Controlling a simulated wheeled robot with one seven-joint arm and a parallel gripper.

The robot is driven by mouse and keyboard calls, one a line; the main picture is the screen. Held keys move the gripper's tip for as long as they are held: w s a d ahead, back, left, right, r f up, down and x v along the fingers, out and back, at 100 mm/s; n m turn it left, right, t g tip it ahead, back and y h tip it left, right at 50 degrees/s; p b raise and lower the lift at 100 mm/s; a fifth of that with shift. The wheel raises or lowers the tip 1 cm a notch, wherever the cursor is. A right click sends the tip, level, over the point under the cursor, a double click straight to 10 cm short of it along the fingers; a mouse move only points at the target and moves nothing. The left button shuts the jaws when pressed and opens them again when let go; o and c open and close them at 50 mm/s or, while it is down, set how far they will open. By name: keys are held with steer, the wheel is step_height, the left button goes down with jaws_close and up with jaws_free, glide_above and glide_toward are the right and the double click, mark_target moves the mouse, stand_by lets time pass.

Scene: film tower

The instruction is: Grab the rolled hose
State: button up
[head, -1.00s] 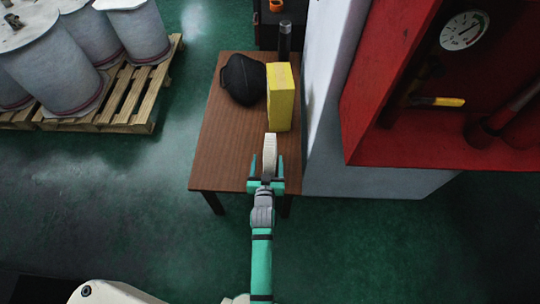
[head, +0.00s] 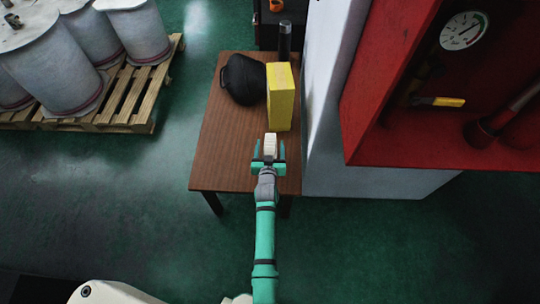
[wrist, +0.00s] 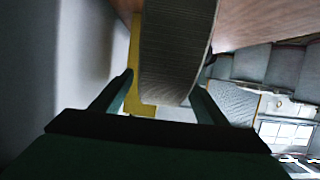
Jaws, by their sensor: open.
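The rolled hose (head: 271,143) is a pale, ribbed roll standing edge-on on the brown table (head: 225,160), in front of a yellow box (head: 280,95). My gripper (head: 270,152) is open, with one finger on each side of the hose's near part. In the wrist view the hose (wrist: 175,50) fills the upper middle between the two dark fingers (wrist: 162,88). A gap shows beside the fingertips, and the jaws are not closed on it. The hose's lower near part is hidden behind my gripper in the head view.
A black bag-like object (head: 243,80) lies left of the yellow box, and a dark cylinder (head: 285,40) stands behind it. A white wall and a red cabinet (head: 400,155) with a gauge bound the right. Drums on a pallet (head: 130,100) stand left. The table's left front is clear.

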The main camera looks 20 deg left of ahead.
steer(key=shift+c, duration=0.3)
jaws_close()
steer(key=shift+r, duration=0.2)
steer(key=shift+r, duration=0.15)
